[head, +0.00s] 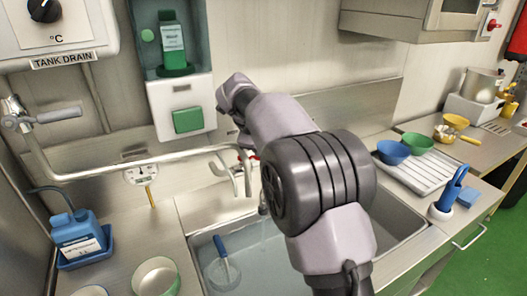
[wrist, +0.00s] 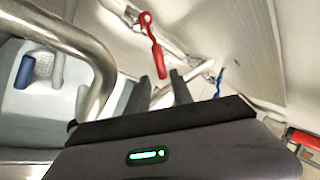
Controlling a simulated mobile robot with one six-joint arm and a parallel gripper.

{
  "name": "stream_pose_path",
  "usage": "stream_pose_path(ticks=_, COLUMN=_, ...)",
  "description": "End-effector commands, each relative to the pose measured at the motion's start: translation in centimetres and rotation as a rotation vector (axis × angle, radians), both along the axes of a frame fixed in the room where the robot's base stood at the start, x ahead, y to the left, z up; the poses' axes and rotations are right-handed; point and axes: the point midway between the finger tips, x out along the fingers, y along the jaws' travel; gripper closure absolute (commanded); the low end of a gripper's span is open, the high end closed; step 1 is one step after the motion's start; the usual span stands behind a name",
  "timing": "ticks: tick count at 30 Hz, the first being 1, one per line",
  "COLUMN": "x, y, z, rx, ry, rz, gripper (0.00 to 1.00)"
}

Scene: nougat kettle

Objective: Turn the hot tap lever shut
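The hot tap lever (wrist: 155,45) is red, with a round hub at its upper end, and hangs down from a steel tap body in the wrist view. Its lower tip lies in line with the gap between my fingertips; I cannot tell whether it is between them or just beyond. My gripper (wrist: 160,85) is open, with a dark finger on either side of that gap. No contact with the lever is visible. In the head view my arm hides the gripper and most of the tap; only a little red of the lever (head: 256,157) shows beside the arm.
A bent steel pipe (wrist: 100,65) is close on the left of my gripper in the wrist view. A thin blue part (wrist: 219,82) is to the right. Bowls (head: 393,152) stand on the right drainer.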

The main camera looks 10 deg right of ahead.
Motion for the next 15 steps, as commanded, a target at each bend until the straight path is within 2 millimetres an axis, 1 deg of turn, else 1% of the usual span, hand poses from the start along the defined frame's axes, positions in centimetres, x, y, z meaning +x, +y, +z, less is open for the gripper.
stream_pose_path(ticks=1, x=-0.7, y=0.4, z=1.7, rx=0.001, ry=-0.003, rz=0.001, gripper=0.72)
stream_pose_path(ticks=3, x=-1.8, y=1.0, z=3.5, rx=0.001, ry=-0.003, rz=0.002, gripper=0.72)
stream_pose_path(ticks=6, x=-3.1, y=1.6, z=5.6, rx=0.001, ry=-0.003, rz=0.001, gripper=0.72)
stream_pose_path(ticks=10, x=-4.2, y=2.2, z=7.2, rx=0.001, ry=0.0, rz=0.001, gripper=0.72)
stream_pose_path(ticks=15, x=-4.6, y=2.4, z=7.8, rx=0.001, ry=0.001, rz=-0.001, gripper=0.72)
